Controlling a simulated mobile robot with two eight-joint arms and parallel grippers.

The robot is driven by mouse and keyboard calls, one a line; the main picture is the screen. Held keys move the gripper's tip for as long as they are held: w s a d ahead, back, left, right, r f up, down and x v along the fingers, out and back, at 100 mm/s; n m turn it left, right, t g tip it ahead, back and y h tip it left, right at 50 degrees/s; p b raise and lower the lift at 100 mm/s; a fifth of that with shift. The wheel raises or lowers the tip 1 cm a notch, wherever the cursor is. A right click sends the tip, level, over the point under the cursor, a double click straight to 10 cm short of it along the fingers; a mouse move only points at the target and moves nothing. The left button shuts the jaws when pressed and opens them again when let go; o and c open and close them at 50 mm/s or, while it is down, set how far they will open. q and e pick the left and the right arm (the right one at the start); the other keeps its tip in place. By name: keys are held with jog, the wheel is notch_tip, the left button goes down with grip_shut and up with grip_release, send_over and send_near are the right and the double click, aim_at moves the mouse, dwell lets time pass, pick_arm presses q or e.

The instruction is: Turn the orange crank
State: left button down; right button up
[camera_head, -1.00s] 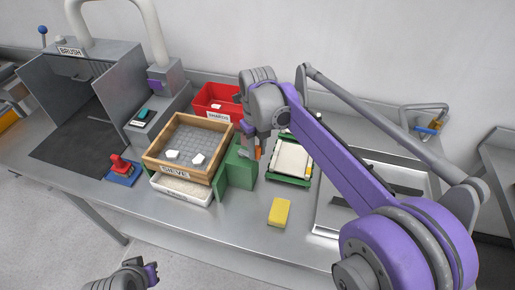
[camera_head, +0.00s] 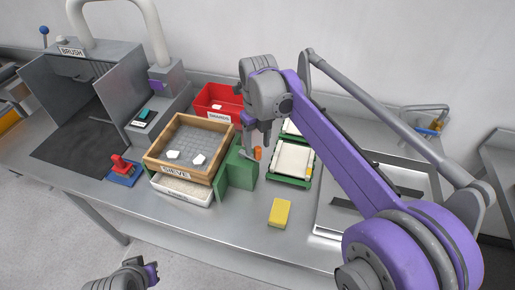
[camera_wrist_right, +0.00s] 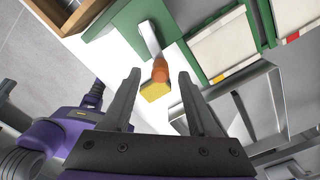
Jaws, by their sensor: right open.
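The orange crank handle (camera_head: 258,154) stands on a grey arm at the side of the green box (camera_head: 236,175), next to the wooden sieve (camera_head: 153,154). In the right wrist view the orange handle (camera_wrist_right: 160,70) is at the end of its grey arm (camera_wrist_right: 149,38), between the fingertips in the picture. My right gripper (camera_head: 258,142) is open, with its fingers pointing down above the handle. Clear gaps show on both sides of the handle, and no contact shows. My left gripper (camera_head: 152,274) is at the bottom left, away from the bench; its jaw opening is unclear.
A yellow sponge (camera_head: 279,212) lies on the bench in front of the crank. Green-framed trays (camera_head: 290,182) stand to its right, a red bin (camera_head: 217,97) behind the sieve. A metal tray (camera_head: 327,222) lies farther right. White pieces rest on the sieve mesh.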

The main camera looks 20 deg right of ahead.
notch_tip(320, 180, up, 8)
jog(key=shift+f, duration=0.1)
dwell(1.2)
